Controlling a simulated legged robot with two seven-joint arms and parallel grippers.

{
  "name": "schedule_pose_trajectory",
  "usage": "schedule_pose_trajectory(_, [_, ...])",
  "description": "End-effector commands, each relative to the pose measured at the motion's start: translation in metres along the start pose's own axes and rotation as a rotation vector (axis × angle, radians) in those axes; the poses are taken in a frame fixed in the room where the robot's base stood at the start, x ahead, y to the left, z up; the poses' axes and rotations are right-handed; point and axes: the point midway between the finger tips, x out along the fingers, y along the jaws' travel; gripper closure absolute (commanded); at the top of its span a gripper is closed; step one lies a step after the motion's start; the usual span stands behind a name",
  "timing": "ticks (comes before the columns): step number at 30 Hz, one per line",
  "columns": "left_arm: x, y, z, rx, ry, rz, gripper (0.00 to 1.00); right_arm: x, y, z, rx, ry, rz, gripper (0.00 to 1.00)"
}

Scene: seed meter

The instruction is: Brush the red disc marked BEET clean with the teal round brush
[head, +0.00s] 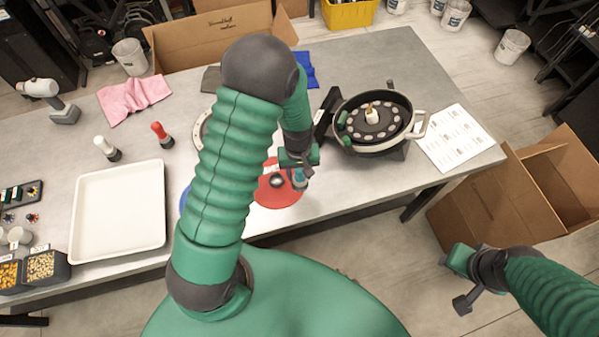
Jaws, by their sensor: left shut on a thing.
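The red disc (281,200) lies flat on the grey table near its front edge, partly hidden behind my left arm. A dark round centre shows on it, but I cannot read its marking. My left gripper (299,163) is above the disc's upper right part, shut on the teal round brush (299,179). The brush points down at the disc; I cannot tell whether its bristles touch.
The seed meter (366,151), a round dark pan with a ring of pale discs, stands right of the disc. A printed sheet (456,137) lies beyond it. A white tray (119,211), two bottles and a pink cloth (134,98) are left. Cardboard boxes stand behind and right.

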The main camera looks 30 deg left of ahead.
Motion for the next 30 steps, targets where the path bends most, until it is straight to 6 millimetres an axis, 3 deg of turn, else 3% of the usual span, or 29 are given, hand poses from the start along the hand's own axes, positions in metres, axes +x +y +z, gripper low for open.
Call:
schedule_pose_trajectory(10, [-0.006,0.000,0.000,0.000,0.000,0.000,1.00,-0.005,0.000,-0.001,0.000,0.000,0.000,0.64])
schedule_pose_trajectory(18, [-0.035,0.001,0.000,0.000,0.001,0.000,1.00,-0.031,0.000,-0.007,0.000,0.000,0.000,0.64])
schedule_pose_trajectory(30, [-0.032,0.001,-0.001,0.000,0.000,0.000,1.00,-0.028,0.000,-0.007,0.000,0.000,0.000,0.64])
